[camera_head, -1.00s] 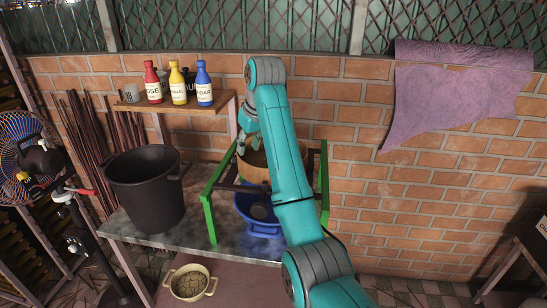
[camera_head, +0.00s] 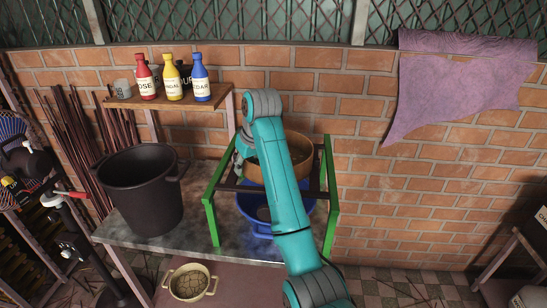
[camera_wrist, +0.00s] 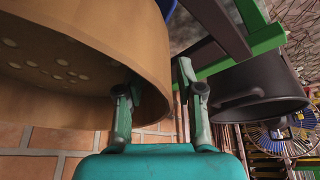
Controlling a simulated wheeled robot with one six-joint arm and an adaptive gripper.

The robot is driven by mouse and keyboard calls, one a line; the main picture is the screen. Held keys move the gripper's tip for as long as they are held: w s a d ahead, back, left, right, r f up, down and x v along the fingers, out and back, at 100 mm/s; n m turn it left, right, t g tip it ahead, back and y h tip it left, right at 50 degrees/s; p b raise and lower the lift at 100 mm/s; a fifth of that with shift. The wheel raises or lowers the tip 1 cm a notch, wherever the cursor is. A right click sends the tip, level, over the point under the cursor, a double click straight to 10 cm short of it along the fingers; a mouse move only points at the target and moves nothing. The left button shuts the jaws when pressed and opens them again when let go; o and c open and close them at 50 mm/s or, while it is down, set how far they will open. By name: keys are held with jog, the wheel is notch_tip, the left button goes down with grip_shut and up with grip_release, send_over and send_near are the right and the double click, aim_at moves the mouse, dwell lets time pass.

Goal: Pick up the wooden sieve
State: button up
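The wooden sieve (camera_head: 290,165) is a round tan tub with a perforated bottom. It sits on the dark crossbars of a green frame (camera_head: 212,222), above a blue basin (camera_head: 262,226), and is partly hidden by my arm. My gripper (camera_head: 241,158) is at its left rim. In the wrist view, the sieve (camera_wrist: 95,38) fills the upper left. The two fingers (camera_wrist: 158,80) are spread there, one overlapping the sieve and one just past the edge of its wall. A gap shows between them, so I see no closed hold.
A black bucket (camera_head: 140,195) stands left on the grey table (camera_head: 185,225). A shelf (camera_head: 165,103) with red, yellow and blue bottles is on the brick wall above. A beige pot (camera_head: 189,282) is below. A purple cloth (camera_head: 455,90) hangs at right.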

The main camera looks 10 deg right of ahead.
grip_shut()
